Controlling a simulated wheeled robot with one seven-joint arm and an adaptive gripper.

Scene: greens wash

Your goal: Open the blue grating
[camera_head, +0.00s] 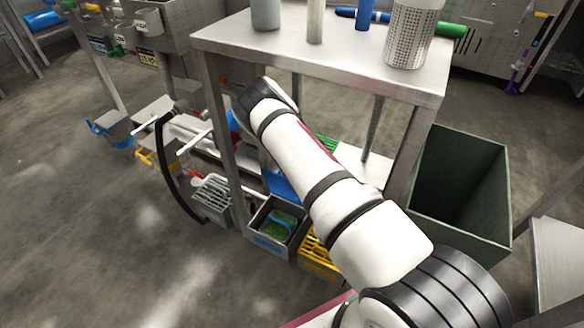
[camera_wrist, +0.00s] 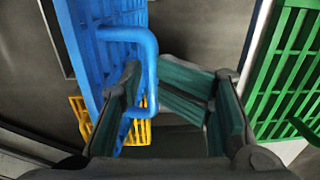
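The blue grating (camera_wrist: 92,55) stands upright at the left of the wrist view, with a looped blue handle (camera_wrist: 151,68) sticking out towards the right. My gripper (camera_wrist: 172,82) is open, with teal pads on both fingers. The left finger is close beside the handle and seems to reach behind its bar, between bar and grating. The right finger stands well clear of it. I cannot tell whether the left finger touches the handle. In the head view only a blue patch (camera_head: 281,187) shows beside my arm, likely the grating, and my gripper is hidden.
A green grating (camera_wrist: 288,72) is at the right of the wrist view, and a yellow one (camera_wrist: 137,132) lies behind the blue. A dark green bin (camera_head: 458,190) stands right.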

